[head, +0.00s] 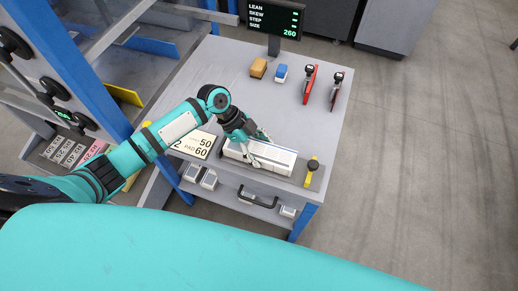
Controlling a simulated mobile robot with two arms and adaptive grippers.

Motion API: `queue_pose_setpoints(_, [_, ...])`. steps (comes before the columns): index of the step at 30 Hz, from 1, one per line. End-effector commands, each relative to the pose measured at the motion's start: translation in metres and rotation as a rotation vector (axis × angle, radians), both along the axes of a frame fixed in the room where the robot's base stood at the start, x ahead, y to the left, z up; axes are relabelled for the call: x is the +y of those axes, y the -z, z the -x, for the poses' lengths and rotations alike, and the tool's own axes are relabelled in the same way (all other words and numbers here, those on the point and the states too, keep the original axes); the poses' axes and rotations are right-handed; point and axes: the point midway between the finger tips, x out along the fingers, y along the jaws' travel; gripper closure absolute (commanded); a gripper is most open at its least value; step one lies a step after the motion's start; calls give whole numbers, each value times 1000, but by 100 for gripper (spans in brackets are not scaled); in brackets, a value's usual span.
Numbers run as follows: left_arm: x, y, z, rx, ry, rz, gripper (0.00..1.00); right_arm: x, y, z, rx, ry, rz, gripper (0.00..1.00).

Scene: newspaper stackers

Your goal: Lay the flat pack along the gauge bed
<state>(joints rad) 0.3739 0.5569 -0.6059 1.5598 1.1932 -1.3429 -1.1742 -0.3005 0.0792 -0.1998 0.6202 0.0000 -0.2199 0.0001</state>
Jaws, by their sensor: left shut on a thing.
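The flat pack (274,158), a long whitish block with printed faces, lies near the front edge of the grey table. My left gripper (258,150) reaches in from the left and is shut on the flat pack, with its fingers over the pack's left half. The pack lies in or on a darker strip, likely the gauge bed (318,178), whose bare end shows at the right beside a yellow piece. Whether the pack rests fully on it I cannot tell. My right gripper is not in view.
A display (274,18) reading 260 stands at the table's back. A number card (193,144) lies left of the pack. The table's middle is clear.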

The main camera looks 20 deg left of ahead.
Motion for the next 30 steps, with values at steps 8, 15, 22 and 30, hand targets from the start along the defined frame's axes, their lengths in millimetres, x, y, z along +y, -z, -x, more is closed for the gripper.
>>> queue_pose_setpoints(8, [0,6,-1,-1,0,2,87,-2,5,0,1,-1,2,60])
queue_pose_setpoints(15, [0,10,-1,-1,0,2,36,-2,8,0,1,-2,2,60])
queue_pose_setpoints(22, [0,9,0,-1,0,1,8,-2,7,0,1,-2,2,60])
queue_pose_setpoints(30, [1,10,0,1,0,-1,8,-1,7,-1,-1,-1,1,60])
